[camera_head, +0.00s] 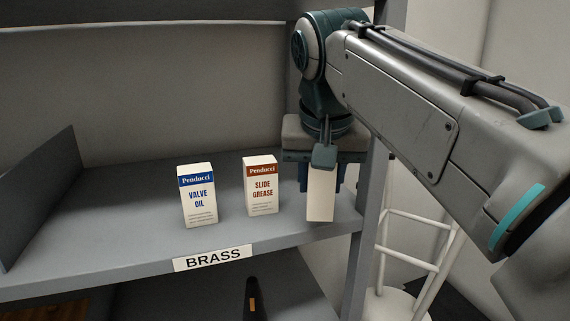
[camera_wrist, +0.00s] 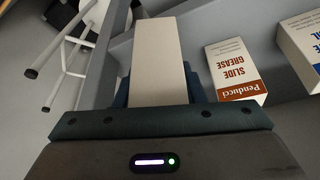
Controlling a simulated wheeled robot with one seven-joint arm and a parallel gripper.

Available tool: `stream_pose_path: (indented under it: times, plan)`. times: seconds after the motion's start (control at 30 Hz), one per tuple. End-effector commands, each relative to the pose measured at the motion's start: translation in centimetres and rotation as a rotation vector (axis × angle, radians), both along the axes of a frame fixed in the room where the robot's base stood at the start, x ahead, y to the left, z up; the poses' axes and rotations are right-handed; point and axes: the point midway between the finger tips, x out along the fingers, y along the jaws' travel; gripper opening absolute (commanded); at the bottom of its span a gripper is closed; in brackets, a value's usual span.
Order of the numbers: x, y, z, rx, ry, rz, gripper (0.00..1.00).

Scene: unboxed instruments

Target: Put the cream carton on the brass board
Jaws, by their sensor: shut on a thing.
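The cream carton (camera_head: 320,196) is a plain pale box at the right end of the grey shelf board labelled BRASS (camera_head: 120,258). My gripper (camera_head: 321,180) points down and is shut on the carton, with a finger at each side. The carton is upright in the head view, its lower end at the board's front right part. I cannot tell whether its base touches the board. In the wrist view the carton (camera_wrist: 158,62) shows between the dark fingers, its upper part hidden by my gripper.
A SLIDE GREASE carton (camera_head: 261,190) stands just left of my gripper, and a VALVE OIL carton (camera_head: 199,203) stands further left. A grey upright (camera_head: 370,200) bounds the board on the right. A white stool (camera_head: 410,235) stands beyond it. The board's left part is clear.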

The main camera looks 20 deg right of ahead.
Motion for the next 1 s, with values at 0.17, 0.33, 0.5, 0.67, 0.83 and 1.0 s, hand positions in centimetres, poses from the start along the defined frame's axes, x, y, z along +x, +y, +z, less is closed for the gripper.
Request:
stream_pose_path:
  times: [0.17, 0.33, 0.5, 0.67, 0.83, 1.0]
  plan:
    - [4.5, -1.9, 0.3, -0.002, 0.004, -0.002, 0.12]
    - [7.9, -3.3, 0.3, -0.001, 0.002, -0.003, 0.12]
    - [9.6, -4.0, 0.2, -0.001, -0.001, -0.001, 0.12]
    - [9.7, -4.1, -0.8, 0.000, 0.000, 0.000, 0.12]
    - [9.7, -4.1, -2.8, 0.000, 0.001, 0.001, 0.12]
    - [9.7, -4.1, -3.5, 0.000, -0.001, -0.001, 0.12]
